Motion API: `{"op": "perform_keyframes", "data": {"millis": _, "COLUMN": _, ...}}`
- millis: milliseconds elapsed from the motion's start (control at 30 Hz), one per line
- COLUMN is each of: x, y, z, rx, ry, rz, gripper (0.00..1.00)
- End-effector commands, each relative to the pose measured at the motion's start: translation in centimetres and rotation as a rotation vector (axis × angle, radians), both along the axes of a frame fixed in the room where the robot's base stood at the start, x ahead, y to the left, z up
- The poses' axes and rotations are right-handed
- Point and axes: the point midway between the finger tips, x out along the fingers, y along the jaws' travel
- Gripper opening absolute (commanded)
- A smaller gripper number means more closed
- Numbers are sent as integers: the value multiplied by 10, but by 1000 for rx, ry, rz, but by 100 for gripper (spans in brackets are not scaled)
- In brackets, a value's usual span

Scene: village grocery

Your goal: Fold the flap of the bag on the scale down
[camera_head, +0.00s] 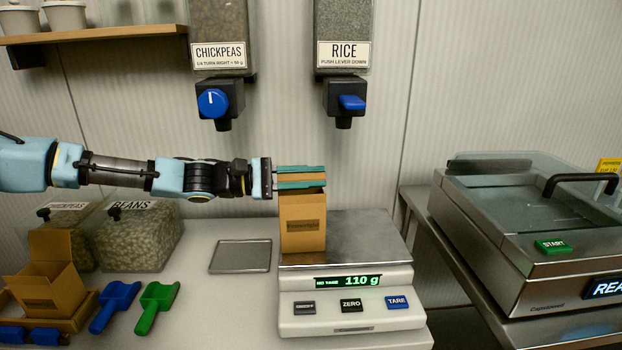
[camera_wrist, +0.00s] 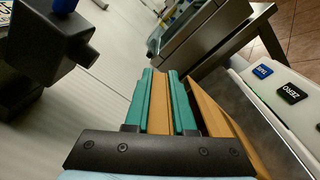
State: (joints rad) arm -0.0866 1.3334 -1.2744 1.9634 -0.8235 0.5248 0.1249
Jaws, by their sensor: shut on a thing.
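A brown paper bag (camera_head: 303,225) stands upright on the steel plate of the scale (camera_head: 370,240), whose display reads 110 g. My gripper (camera_head: 302,179) reaches in from the left at the bag's top. Its teal fingers are shut on the bag's flap (camera_head: 302,179), a brown strip between them. In the wrist view my gripper (camera_wrist: 162,103) holds the flap (camera_wrist: 160,105) between the two teal fingers, and the bag's side (camera_wrist: 225,125) shows to the right, below. The bag's opening is mostly hidden by the fingers.
Chickpeas (camera_head: 219,40) and rice (camera_head: 343,40) dispensers hang above. A sealing machine (camera_head: 530,230) stands right. Left are a bean bin (camera_head: 138,238), an open box (camera_head: 50,265), blue (camera_head: 115,303) and green scoops (camera_head: 157,302), and a flat tray (camera_head: 240,257).

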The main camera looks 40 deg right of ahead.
Motion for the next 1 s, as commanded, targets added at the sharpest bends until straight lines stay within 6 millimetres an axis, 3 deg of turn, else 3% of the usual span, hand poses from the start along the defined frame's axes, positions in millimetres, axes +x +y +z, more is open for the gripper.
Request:
{"op": "perform_keyframes", "data": {"millis": 267, "x": 0, "y": 0, "z": 1, "rx": -1, "ry": 0, "rz": 1, "gripper": 0}}
{"op": "perform_keyframes", "data": {"millis": 300, "x": 0, "y": 0, "z": 1, "rx": -1, "ry": 0, "rz": 1, "gripper": 26}}
{"op": "perform_keyframes", "data": {"millis": 533, "x": 0, "y": 0, "z": 0, "rx": -1, "ry": 0, "rz": 1, "gripper": 50}}
{"op": "perform_keyframes", "data": {"millis": 1000, "x": 1, "y": 0, "z": 1, "rx": 8, "ry": 10, "rz": 1, "gripper": 50}}
